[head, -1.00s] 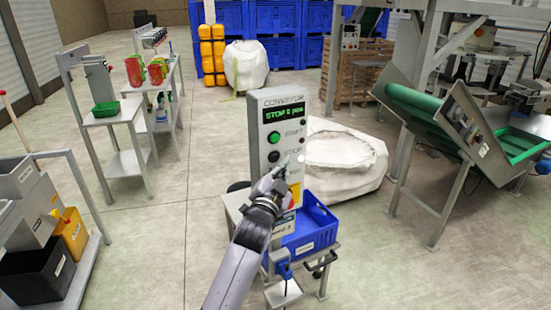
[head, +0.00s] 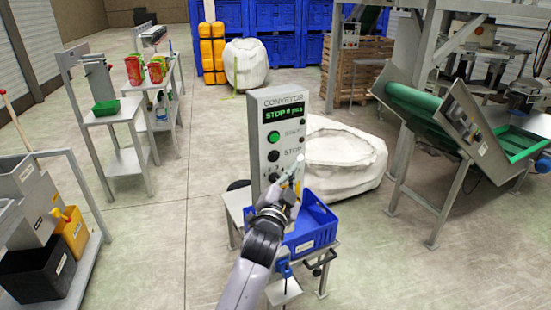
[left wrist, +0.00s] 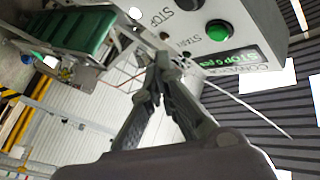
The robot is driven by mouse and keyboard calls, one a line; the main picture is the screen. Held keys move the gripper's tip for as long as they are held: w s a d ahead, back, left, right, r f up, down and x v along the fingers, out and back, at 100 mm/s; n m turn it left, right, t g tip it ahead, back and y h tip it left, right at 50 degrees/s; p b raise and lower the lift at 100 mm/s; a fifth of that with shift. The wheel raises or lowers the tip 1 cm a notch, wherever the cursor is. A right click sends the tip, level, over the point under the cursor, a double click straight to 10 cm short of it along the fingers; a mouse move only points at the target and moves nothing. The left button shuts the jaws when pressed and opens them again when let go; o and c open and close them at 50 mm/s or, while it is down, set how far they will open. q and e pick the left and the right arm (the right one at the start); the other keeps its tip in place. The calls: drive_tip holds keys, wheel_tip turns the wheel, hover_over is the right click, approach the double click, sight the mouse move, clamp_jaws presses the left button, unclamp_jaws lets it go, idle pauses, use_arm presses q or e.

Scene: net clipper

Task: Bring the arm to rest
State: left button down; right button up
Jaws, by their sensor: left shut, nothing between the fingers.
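My left gripper (head: 289,182) is in front of the lower part of the grey conveyor control panel (head: 262,144) in the head view. The panel's display reads STOP, with a green START button (head: 273,137) and a dark STOP button (head: 273,156) below it. The gripper hides part of the panel's lower face; whether it touches the panel cannot be told. In the left wrist view the fingers (left wrist: 160,58) meet at their tips and are empty. The panel (left wrist: 250,22) and its green button (left wrist: 217,30) show beyond them, tilted. My right gripper is not in view.
A blue crate (head: 322,222) sits on a small cart right beside the panel. A white sack (head: 345,165) lies behind it. The green conveyor (head: 425,112) stands at the right, and shelves (head: 125,160) at the left.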

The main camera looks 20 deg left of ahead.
use_arm(q)
wheel_tip(320, 180, down, 27)
drive_tip(key=s+d+g+h+b, duration=0.1)
drive_tip(key=s+d+g+b, duration=0.15)
drive_tip(key=g, duration=0.25)
drive_tip(key=s+f+n+g+b, duration=0.1)
drive_tip(key=s+f, duration=0.3)
drive_tip(key=f, duration=0.4)
drive_tip(key=s+a+f+g, duration=0.1)
drive_tip(key=s+f+g, duration=0.1)
drive_tip(key=s+f, duration=0.35)
drive_tip(key=s+f+n+g+b, duration=0.1)
drive_tip(key=s+f, duration=0.2)
drive_tip(key=f, duration=0.7)
drive_tip(key=s+a+f+n+g+b, duration=0.15)
drive_tip(key=s+f+g, duration=0.25)
drive_tip(key=s+f, duration=0.9)
drive_tip(key=s+a+f+g+b, duration=0.25)
drive_tip(key=s+f, duration=0.75)
drive_tip(key=s, duration=0.6)
drive_tip(key=s+a+f+g, duration=0.1)
drive_tip(key=s+f, duration=0.1)
drive_tip(key=s, duration=0.5)
drive_tip(key=s+a+f+n+g, duration=0.1)
drive_tip(key=s+g, duration=0.1)
drive_tip(key=s, duration=0.5)
drive_tip(key=shift+s+a+f, duration=0.25)
drive_tip(key=shift+s+f, duration=0.15)
